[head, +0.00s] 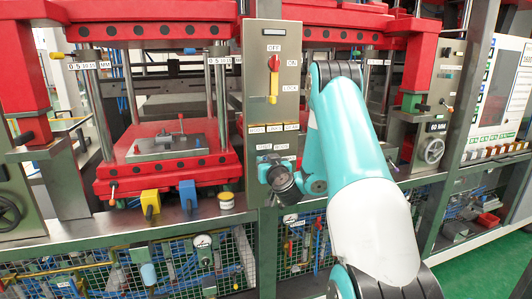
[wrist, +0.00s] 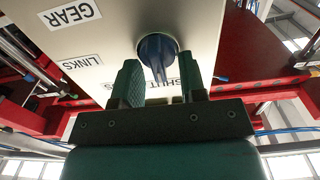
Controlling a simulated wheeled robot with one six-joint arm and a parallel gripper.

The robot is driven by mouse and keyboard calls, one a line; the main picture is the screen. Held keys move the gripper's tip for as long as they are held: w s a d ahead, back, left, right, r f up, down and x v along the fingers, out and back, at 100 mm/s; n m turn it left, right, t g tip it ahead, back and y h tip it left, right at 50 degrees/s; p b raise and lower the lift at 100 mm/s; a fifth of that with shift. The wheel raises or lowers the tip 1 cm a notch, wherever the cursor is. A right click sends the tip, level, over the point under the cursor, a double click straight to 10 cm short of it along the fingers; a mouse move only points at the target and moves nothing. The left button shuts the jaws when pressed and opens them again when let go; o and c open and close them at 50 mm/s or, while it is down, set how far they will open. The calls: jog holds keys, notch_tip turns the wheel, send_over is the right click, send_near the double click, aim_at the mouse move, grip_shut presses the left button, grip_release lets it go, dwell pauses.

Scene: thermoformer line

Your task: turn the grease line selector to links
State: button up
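The grease line selector is a dark blue round knob with a narrow grip bar (wrist: 157,52), on a pale panel face in the wrist view. Its bar extends downward in the picture, toward the partly hidden SHUT label (wrist: 186,84). The LINKS label (wrist: 82,62) is left of the knob, and the GEAR label (wrist: 69,14) is at upper left. My gripper (wrist: 161,78) is open, one green finger on each side of the bar, with gaps visible. In the head view my gripper (head: 280,182) is at the panel's lower part; I cannot make out the selector there.
The grey panel (head: 262,100) also carries a red and yellow rotary switch (head: 273,78) above small labels. Left of it are a red press (head: 170,160), a yellow block (head: 150,203) and a blue block (head: 187,195) on the bench.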

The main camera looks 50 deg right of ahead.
jog(key=shift+w+d, duration=0.15)
jog(key=shift+w, duration=0.05)
grip_shut()
